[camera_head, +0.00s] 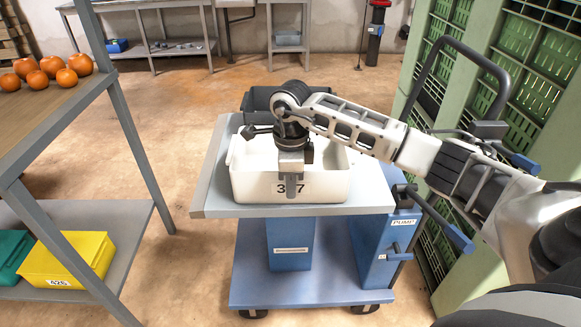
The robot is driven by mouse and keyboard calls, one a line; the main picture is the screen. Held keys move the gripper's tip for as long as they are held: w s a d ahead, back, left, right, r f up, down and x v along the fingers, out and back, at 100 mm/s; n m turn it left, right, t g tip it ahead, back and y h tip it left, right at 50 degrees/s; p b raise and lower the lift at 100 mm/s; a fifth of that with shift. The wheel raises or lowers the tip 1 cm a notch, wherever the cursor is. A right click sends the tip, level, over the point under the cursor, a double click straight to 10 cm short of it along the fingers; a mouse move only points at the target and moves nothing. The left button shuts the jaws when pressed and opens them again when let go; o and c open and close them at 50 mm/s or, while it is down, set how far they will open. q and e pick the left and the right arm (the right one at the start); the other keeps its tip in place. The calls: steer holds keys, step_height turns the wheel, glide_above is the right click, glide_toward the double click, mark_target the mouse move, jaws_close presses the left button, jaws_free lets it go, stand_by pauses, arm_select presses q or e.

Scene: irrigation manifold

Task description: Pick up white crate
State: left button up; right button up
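The white crate (247,184) stands upright on the grey top of a blue cart. A number label, partly covered by my gripper, is on its front wall. My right gripper (291,186) points down at the middle of the crate's front rim, with a finger in front of the label. The other finger is hidden, so I cannot tell whether it is open or closed on the wall. My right arm passes over the crate's right side and hides part of its inside. My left gripper is not in view.
The cart top (225,207) is bare around the crate. A dark bin (258,98) is behind it. A shelf table with orange pumpkins (51,65) and a yellow box (68,259) stands at left. Green crate stacks (540,60) and a black handle (462,43) are at right.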

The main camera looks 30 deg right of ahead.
jaws_close()
steer(key=shift+r, duration=0.2)
